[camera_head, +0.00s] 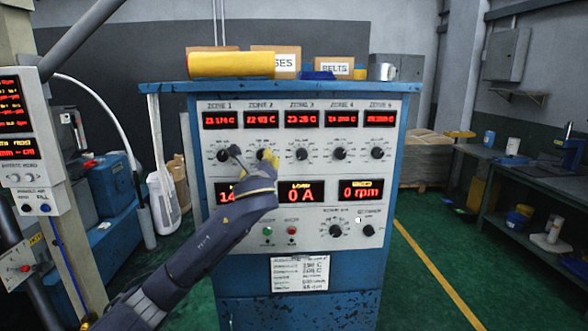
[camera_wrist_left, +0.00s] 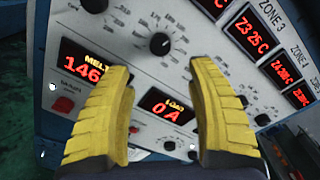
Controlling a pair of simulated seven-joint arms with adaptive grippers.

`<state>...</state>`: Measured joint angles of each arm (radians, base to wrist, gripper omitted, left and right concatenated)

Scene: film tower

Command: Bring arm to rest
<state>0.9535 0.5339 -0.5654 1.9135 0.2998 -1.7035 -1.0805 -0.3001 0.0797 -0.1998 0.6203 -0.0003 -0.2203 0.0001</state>
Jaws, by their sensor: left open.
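My left arm (camera_head: 190,255) reaches up from the lower left to the control panel (camera_head: 395,200) in the head view. My left gripper (camera_head: 254,157) is in front of the panel just below the zone 1 and zone 2 knobs. In the left wrist view, the yellow fingers of my left gripper (camera_wrist_left: 161,75) are spread apart with nothing between them. A black knob (camera_wrist_left: 160,44) shows beyond the fingertips, and I cannot tell how near they are to it. The load display (camera_wrist_left: 166,108) reads 0 A. The melt display (camera_wrist_left: 84,66) is partly covered by a finger. My right gripper is not in view.
The blue cabinet carries a yellow roll (camera_head: 230,64) and boxes (camera_head: 278,60) on top. A display post (camera_head: 22,150) stands at the left. A workbench (camera_head: 545,235) is at the right, with open green floor (camera_head: 420,290) between it and the cabinet.

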